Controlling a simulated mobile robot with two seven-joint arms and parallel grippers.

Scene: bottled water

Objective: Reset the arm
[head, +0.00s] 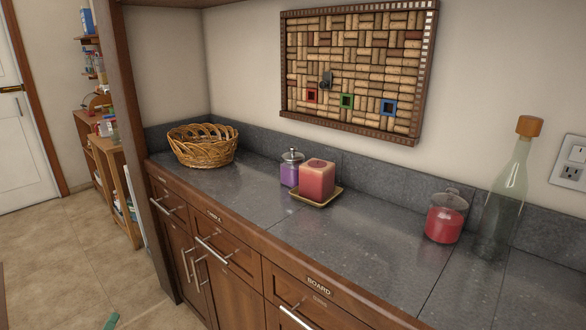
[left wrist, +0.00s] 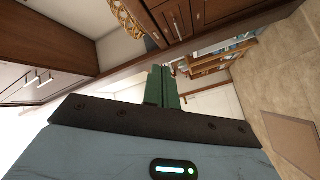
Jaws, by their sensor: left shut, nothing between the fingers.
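My left gripper shows as a small green fingertip (head: 111,321) at the bottom left edge of the head view, low over the tiled floor and left of the cabinets. In the left wrist view its two green fingers (left wrist: 163,72) are side by side and shut, with nothing between them. The rest of the left arm is outside the head view. My right gripper is in neither view.
A dark stone counter (head: 250,205) on wooden cabinets holds a wicker basket (head: 203,150), a purple jar (head: 291,172), a red candle (head: 317,180), a red candle jar (head: 445,218) and a corked bottle (head: 507,190). The tiled floor (head: 70,255) at left looks clear.

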